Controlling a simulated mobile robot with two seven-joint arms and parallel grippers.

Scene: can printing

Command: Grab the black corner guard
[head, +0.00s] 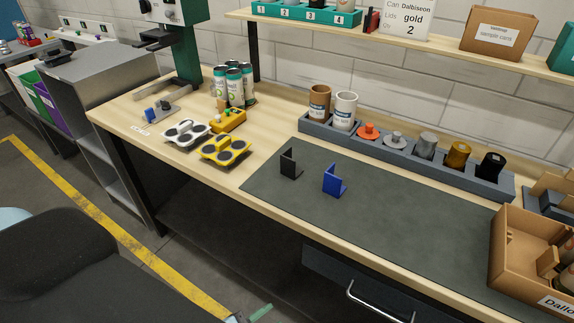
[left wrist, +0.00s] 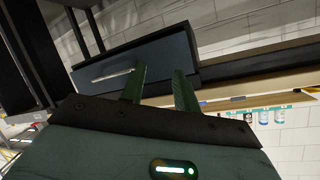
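The black corner guard (head: 290,164) stands upright on the dark grey mat (head: 400,220), near the mat's left end. A blue corner guard (head: 334,181) stands just to its right, apart from it. My left gripper shows only partly at the bottom edge of the head view (head: 257,314), low and in front of the bench, well away from the black guard. In the left wrist view its two green fingers (left wrist: 159,71) are spread with nothing between them. The guards cannot be seen in the left wrist view. My right gripper is in neither view.
A grey rack (head: 400,155) with cups and coloured parts stands behind the mat. A cardboard box (head: 507,265) is at the right. White (head: 185,133) and yellow (head: 226,149) holders sit left of the mat. A drawer (head: 345,281) hangs under the bench. The mat's middle is clear.

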